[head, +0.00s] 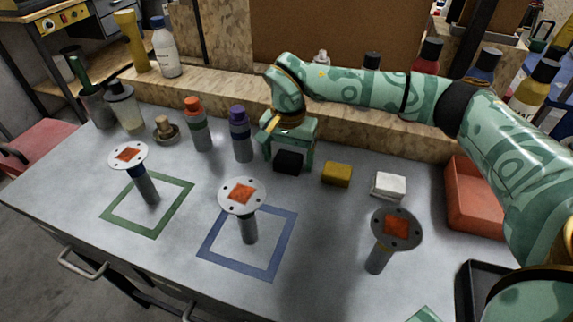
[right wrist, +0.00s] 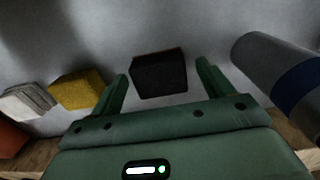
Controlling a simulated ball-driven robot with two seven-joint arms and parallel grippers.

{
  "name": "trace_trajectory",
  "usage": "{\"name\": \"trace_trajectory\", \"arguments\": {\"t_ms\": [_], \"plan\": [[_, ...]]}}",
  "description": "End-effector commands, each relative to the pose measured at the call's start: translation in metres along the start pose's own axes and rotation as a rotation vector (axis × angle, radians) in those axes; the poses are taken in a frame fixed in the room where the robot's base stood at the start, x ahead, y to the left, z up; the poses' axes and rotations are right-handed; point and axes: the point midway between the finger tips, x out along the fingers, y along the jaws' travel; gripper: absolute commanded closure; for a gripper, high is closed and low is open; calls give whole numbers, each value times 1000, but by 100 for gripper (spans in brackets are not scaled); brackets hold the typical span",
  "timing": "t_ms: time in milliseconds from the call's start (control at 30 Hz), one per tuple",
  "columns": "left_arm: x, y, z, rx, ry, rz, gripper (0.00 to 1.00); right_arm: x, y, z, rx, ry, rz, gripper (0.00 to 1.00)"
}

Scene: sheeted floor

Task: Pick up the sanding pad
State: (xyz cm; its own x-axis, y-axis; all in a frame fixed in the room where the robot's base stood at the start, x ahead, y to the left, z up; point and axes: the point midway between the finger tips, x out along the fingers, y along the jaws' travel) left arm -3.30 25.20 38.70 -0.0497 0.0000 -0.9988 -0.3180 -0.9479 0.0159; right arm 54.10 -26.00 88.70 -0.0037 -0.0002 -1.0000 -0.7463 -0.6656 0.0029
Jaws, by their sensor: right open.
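A small black block, which looks like the sanding pad (head: 289,163), lies on the grey worktop near the wooden ledge. My right gripper (head: 288,158) is open and points down over it. In the right wrist view the black pad (right wrist: 159,74) shows between the two spread green fingers of the right gripper (right wrist: 162,76), with a gap on each side. The fingers do not touch it there. I cannot tell how far above the worktop the fingertips are. My left gripper is not in view.
A yellow block (head: 337,174) and a white stack (head: 388,186) lie right of the pad. A purple-capped bottle (head: 240,134) stands close on the left. Several round-topped stands occupy the front. A red bin (head: 471,198) is at the right.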

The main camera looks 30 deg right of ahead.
Motion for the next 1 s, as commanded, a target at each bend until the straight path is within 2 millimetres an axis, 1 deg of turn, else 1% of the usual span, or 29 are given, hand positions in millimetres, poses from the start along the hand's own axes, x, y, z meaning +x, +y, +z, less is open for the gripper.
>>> {"name": "trace_trajectory", "arguments": {"t_ms": [33,233,267,300,367,400,433,767,867,967,1000], "plan": [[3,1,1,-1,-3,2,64,7,0,0,0,-1,0,20],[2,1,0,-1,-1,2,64,5,0,0,0,2,-2,20],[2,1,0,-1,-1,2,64,5,0,0,0,2,-2,26],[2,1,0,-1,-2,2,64,5,0,0,0,2,-2,37],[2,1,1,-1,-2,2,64,5,0,0,0,2,-2,53],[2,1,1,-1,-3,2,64,5,0,0,0,2,-2,64],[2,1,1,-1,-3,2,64,5,0,0,0,2,-2,68],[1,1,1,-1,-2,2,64,2,0,-1,1,3,-2,68],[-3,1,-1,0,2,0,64,-6,0,0,0,3,-4,68],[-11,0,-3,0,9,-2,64,-21,0,-1,0,6,-6,68],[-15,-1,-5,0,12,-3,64,-30,0,0,0,6,-7,68]]}}
